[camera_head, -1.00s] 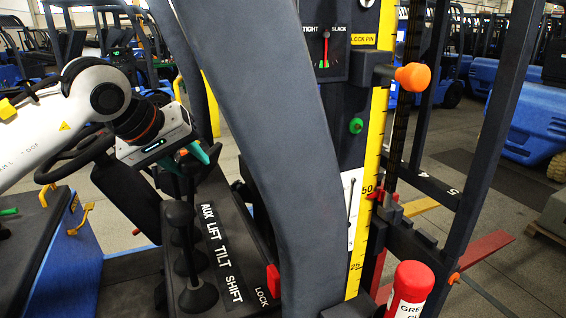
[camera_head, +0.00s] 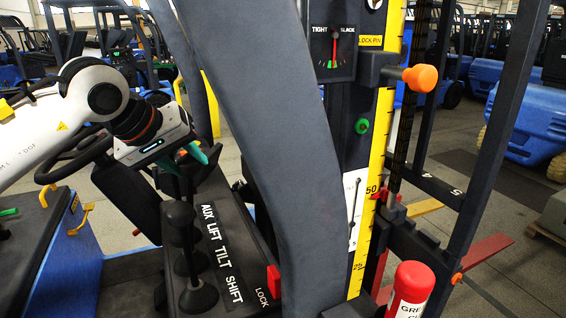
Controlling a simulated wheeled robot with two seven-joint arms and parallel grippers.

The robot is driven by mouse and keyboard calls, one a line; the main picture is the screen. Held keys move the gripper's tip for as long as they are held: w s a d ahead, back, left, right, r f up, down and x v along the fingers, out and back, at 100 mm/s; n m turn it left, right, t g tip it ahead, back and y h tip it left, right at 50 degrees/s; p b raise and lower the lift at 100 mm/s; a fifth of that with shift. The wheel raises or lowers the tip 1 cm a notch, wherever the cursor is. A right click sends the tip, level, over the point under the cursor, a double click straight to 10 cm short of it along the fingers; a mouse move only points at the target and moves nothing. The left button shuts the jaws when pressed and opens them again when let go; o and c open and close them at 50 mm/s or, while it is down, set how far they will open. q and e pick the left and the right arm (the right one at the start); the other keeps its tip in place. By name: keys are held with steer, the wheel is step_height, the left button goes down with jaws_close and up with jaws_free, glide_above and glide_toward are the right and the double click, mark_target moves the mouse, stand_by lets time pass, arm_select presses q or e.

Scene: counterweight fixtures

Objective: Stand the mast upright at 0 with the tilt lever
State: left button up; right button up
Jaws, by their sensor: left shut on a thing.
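The dark mast (camera_head: 346,112) stands right of centre with a yellow scale strip (camera_head: 374,160). It leans to the right toward its top. A white plate (camera_head: 353,195) with a thin dark pointer is on it; its marks are too small to read. My left gripper (camera_head: 195,157) is shut on a lever above the lever panel (camera_head: 244,250), marked AUX, LIFT, TILT and SHIFT. The gripped lever is mostly hidden, so I cannot tell by sight which it is. A black knob (camera_head: 180,214) shows just below the gripper. My right gripper is not in view.
A dark curved post (camera_head: 262,110) crosses in front of the mast. An orange-ended lock pin (camera_head: 421,78) juts right from the mast. A TIGHT/SLACK gauge (camera_head: 333,52) is near the top. A red canister (camera_head: 410,290) stands at the lower right.

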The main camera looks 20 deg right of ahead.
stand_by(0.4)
arm_select(q)
steer(key=shift+s+a+r, duration=0.1)
steer(key=shift+a, duration=1.2)
steer(key=o, duration=0.8)
steer(key=shift+s, duration=0.1)
